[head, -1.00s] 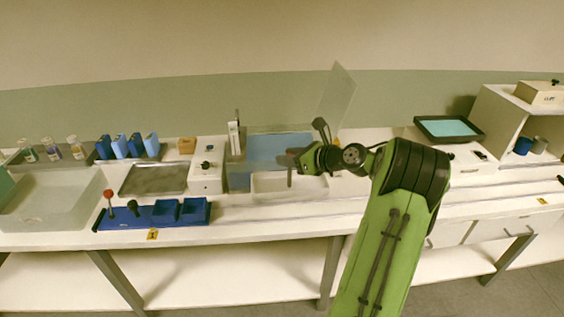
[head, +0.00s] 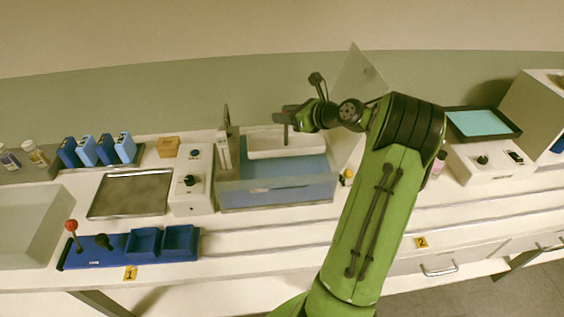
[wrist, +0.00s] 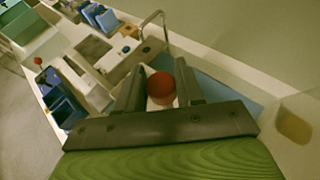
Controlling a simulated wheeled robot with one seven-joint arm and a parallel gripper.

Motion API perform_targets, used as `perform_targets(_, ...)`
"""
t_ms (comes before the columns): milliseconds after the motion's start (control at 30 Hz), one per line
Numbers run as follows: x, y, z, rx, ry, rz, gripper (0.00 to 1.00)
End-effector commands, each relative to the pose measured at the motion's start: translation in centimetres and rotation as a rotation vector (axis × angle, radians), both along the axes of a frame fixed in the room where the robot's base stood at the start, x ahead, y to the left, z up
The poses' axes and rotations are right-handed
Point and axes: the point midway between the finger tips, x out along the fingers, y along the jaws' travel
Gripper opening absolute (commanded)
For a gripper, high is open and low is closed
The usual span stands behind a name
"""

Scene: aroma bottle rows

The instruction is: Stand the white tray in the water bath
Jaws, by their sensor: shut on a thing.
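The white tray (head: 262,150) is a long shallow box in the head view, over the back part of the water bath (head: 275,197). The bath has clear walls and blue water.
A clear raised lid (head: 357,85) stands at the bath's right. A white control box (head: 192,190) and grey plate (head: 130,193) lie left. A teal-topped tray (head: 482,123) stands right.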

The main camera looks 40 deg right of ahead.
Motion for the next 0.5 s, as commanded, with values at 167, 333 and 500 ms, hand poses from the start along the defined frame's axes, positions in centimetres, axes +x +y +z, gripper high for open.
perform_targets(167,0.0,0.0,-0.7,0.001,-0.001,0.001,0.00)
perform_targets(333,0.0,0.1,-4.5,0.003,0.001,0.001,0.00)
perform_targets(500,0.0,0.1,-7.4,0.004,0.000,0.001,0.00)
